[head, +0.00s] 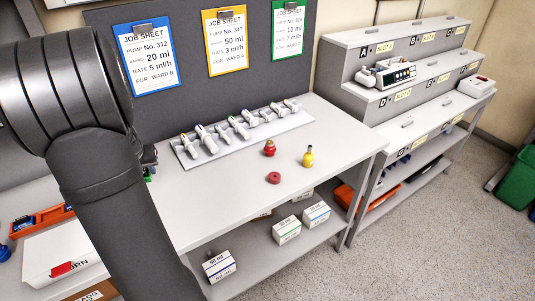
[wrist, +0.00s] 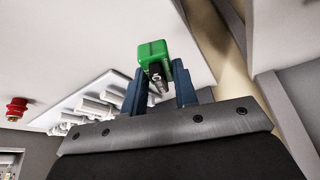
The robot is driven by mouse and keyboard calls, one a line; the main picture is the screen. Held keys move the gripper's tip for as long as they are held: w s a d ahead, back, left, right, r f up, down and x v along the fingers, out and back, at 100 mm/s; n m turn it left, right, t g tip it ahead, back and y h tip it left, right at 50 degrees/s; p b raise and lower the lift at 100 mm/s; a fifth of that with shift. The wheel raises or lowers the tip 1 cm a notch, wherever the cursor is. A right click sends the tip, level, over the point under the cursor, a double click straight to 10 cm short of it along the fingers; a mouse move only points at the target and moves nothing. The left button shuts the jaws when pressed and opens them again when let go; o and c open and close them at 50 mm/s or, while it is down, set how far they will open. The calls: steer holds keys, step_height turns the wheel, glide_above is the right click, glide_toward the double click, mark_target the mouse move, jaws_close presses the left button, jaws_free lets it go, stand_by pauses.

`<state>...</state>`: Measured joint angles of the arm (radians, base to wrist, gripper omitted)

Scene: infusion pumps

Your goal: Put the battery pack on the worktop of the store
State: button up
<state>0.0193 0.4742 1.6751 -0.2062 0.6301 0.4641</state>
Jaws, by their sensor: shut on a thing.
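A green block (wrist: 153,52), which looks like the battery pack, is between the two dark blue fingers of my gripper (wrist: 160,85) in the wrist view. A dark and metallic part shows at its lower end. In the head view my arm hides most of the gripper; only a bit of its dark end (head: 149,157) and a little green show beside the arm, over the bench. The store is the grey stepped unit (head: 345,62) at right, with lettered slots. Its pale top (head: 452,108) runs along the front and right, below the steps.
A rack of syringes (head: 212,158) stands at the back of the white bench (head: 235,192). A pump (head: 392,74) and a white box (head: 478,87) are on the store.

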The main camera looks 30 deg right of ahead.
steer(key=s+d+r+m+h, duration=0.1)
steer(key=s+d+r+m, duration=0.1)
steer(key=s+d, duration=0.7)
steer(key=s+d+r+m+g, duration=0.15)
steer(key=s+d, duration=0.35)
steer(key=d, duration=0.7)
steer(key=s+d+r+m+t+h, duration=0.1)
steer(key=s+d+r+m, duration=0.1)
steer(key=s+d, duration=0.7)
glide_above(243, 177)
steer(key=s, duration=0.1)
steer(key=shift+g, duration=0.25)
steer(key=f, duration=0.4)
steer(key=a+f, duration=0.1)
steer(key=f, duration=0.2)
steer(key=shift+f, duration=2.05)
